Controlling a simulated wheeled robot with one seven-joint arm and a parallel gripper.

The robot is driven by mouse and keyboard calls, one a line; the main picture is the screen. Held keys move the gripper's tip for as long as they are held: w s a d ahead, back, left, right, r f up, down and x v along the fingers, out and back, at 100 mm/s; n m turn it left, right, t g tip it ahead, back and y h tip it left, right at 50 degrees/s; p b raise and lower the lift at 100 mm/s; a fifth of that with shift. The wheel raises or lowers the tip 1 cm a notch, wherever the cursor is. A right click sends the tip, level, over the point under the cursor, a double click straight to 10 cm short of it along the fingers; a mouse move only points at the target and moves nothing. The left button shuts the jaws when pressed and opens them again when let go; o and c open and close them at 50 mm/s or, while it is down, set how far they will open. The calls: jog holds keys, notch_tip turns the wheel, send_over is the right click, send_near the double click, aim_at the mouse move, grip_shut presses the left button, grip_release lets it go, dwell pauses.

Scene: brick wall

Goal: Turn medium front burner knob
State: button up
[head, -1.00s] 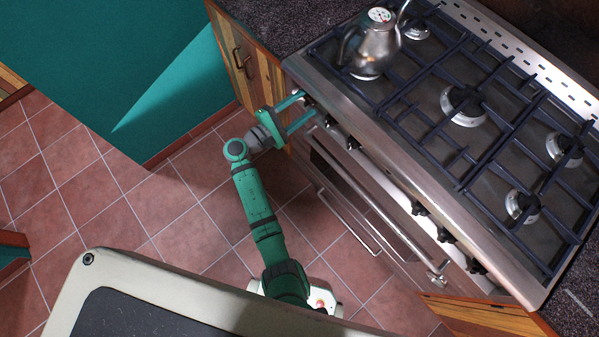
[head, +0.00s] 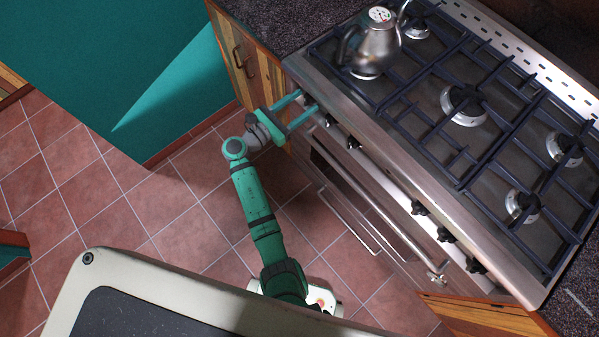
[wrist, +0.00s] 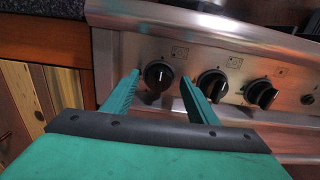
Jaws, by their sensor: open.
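In the wrist view, a row of black knobs sits on the steel front panel of the stove. My gripper (wrist: 160,95) is open, with its two green fingers on either side of the leftmost knob (wrist: 158,75). The right finger lies between that knob and the second knob (wrist: 212,85). A third knob (wrist: 261,93) is further right. In the head view, my gripper (head: 306,106) is at the left end of the stove front (head: 372,172), and the leftmost knob is hard to make out there. I cannot tell which knob is the medium front one.
More knobs (head: 445,235) lie along the panel to the right. Oven handles (head: 350,225) stick out below. Wooden cabinets (head: 245,65) adjoin the stove on the left.

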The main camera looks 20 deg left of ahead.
jog(key=v, duration=1.1)
jog(key=s+d+f+m+g+y, duration=0.1)
jog(key=s+d+f+m+y, duration=0.1)
jog(key=d+f, duration=0.3)
jog(key=s+d+f+m+g+y, duration=0.1)
jog(key=s+d+f+y, duration=0.15)
jog(key=f, duration=0.45)
jog(key=s+d+f+m+g+y, duration=0.1)
jog(key=s+d+f+m+y, duration=0.1)
jog(key=s, duration=0.3)
jog(key=s+d+f+m+g+y, duration=0.1)
jog(key=s+d+f+m+y, duration=0.1)
jog(key=s, duration=0.4)
jog(key=shift+d+f+m, duration=0.4)
jog(key=shift+f+m, duration=0.2)
jog(key=shift+m, duration=0.8)
jog(key=shift+s, duration=0.1)
